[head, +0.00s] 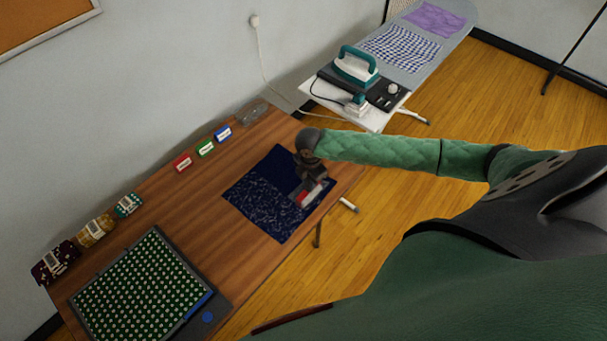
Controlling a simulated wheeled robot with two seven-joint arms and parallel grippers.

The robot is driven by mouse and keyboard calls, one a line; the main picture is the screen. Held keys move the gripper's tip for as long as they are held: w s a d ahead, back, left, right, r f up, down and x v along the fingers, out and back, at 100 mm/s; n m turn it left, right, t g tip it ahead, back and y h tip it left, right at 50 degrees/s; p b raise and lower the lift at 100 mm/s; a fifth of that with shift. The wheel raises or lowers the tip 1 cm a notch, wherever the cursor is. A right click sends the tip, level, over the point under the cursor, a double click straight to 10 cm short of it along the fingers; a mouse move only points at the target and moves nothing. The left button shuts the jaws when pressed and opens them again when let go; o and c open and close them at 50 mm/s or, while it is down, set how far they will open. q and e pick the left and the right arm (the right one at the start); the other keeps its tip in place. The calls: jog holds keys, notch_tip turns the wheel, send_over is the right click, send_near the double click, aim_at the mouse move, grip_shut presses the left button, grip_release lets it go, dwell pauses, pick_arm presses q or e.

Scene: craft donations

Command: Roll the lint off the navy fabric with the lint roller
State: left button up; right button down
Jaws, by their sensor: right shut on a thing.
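The navy fabric (265,168) lies flat on the wooden table near its right end. Pale lint specks cover its left and lower part, while its upper right part looks clean and dark. My right gripper (311,191) reaches down over the fabric's right side, shut on the lint roller (304,197). Only small red and white parts of the roller show; the gripper hides the rest. The roller is low over the fabric, but I cannot tell whether it touches. My left gripper is not in view.
Red (183,163), green (205,149) and blue (222,133) labelled blocks line the table's back. An iron (355,66) stands beyond the table. Bare wood (195,208) lies left of the fabric.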

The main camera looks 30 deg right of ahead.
jog(key=s, duration=0.1)
jog(key=s+d, duration=0.1)
jog(key=s, duration=0.2)
jog(key=shift+s+d, duration=0.2)
jog(key=shift+d, duration=0.05)
notch_tip(320, 180, up, 5)
dwell(0.8)
